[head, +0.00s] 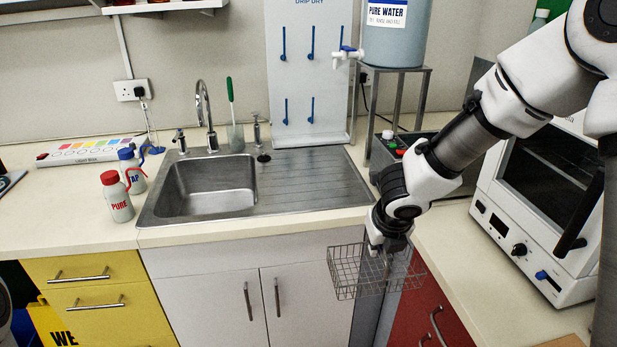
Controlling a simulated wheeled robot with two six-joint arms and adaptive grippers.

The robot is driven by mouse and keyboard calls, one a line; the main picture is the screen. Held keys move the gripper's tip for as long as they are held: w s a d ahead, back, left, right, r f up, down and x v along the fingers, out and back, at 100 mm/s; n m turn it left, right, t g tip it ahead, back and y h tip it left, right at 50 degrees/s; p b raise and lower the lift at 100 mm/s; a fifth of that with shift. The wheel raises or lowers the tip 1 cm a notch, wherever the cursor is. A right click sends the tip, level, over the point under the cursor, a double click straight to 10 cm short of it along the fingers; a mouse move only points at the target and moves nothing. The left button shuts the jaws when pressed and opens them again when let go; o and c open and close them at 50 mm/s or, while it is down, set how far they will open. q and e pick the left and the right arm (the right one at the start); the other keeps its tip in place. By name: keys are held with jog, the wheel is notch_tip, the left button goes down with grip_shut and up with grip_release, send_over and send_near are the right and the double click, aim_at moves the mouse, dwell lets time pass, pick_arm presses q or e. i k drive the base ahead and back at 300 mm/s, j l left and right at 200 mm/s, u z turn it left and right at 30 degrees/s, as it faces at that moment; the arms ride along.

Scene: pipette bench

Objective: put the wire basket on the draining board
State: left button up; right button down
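The wire basket (346,276) is a shallow grey mesh basket. It hangs in the air in front of the counter's front edge, before the cupboard doors. My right gripper (388,250) points down at the basket and appears shut on it; the fingertips are small and partly lost against the mesh. The draining board (315,178) is the ribbed metal part of the sink unit, right of the bowl. It is bare and lies behind and to the left of the basket. My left gripper is not in view.
The sink bowl (212,188) and tap (207,115) are left of the board. A white drip-dry rack (308,60) stands behind it. A water container (398,40) on a stand is at the back right. A white oven (535,210) is at the right. Bottles (117,200) stand left.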

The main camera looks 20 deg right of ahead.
aim_at(310, 176)
jog(key=i, duration=1)
